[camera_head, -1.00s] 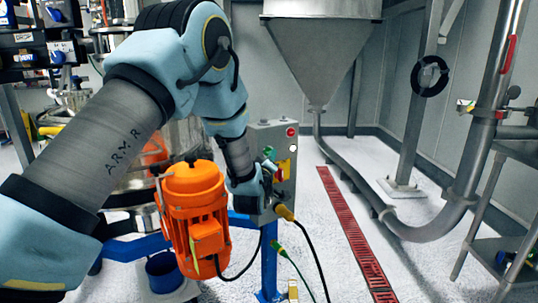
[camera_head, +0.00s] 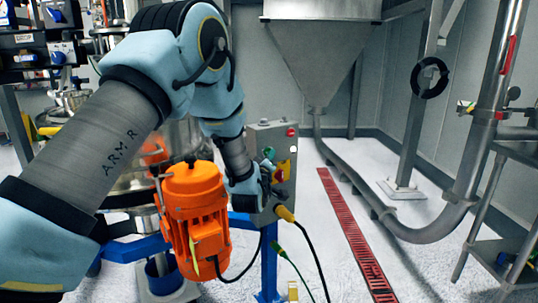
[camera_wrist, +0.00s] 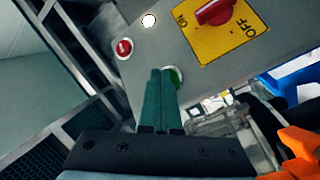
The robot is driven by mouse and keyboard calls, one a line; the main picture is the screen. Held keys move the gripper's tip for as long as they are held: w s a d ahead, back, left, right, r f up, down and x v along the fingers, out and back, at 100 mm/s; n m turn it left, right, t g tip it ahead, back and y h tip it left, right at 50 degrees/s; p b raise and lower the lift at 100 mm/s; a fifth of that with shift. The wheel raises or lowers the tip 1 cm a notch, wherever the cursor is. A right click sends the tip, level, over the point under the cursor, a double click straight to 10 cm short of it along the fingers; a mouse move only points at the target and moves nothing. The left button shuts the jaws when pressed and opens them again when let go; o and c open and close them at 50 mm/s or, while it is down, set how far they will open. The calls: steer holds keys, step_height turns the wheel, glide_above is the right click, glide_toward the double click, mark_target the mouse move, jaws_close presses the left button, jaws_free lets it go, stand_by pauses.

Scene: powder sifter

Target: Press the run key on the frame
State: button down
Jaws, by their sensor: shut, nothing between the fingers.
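The grey control box (camera_head: 262,134) on the frame carries a green round button (camera_head: 269,152), which I take as the run key. The box also has a red button (camera_head: 291,132) and a yellow plate (camera_head: 283,170) with a red rotary switch. My gripper (camera_wrist: 162,72) is shut and empty, pointing at the box face. In the wrist view its fingertips overlap the left part of the green button (camera_wrist: 177,77); I cannot tell whether they touch it. The red button (camera_wrist: 122,48) and the red switch (camera_wrist: 214,11) stand clear of the fingers.
An orange motor (camera_head: 193,205) stands left of my gripper. Black and green cables hang below the box beside a blue post (camera_head: 269,265). A steel hopper (camera_head: 318,50) and pipe are behind. Floor around the red drain grating (camera_head: 350,230) is clear.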

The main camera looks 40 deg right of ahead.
stand_by(0.4)
steer(key=shift+s+a+b, duration=0.15)
steer(key=shift+s+b, duration=0.2)
steer(key=shift+s, duration=0.4)
steer(key=s, duration=0.1)
steer(key=s+b, duration=0.1)
steer(key=s, duration=0.3)
steer(key=shift+a, duration=0.3)
stand_by(0.6)
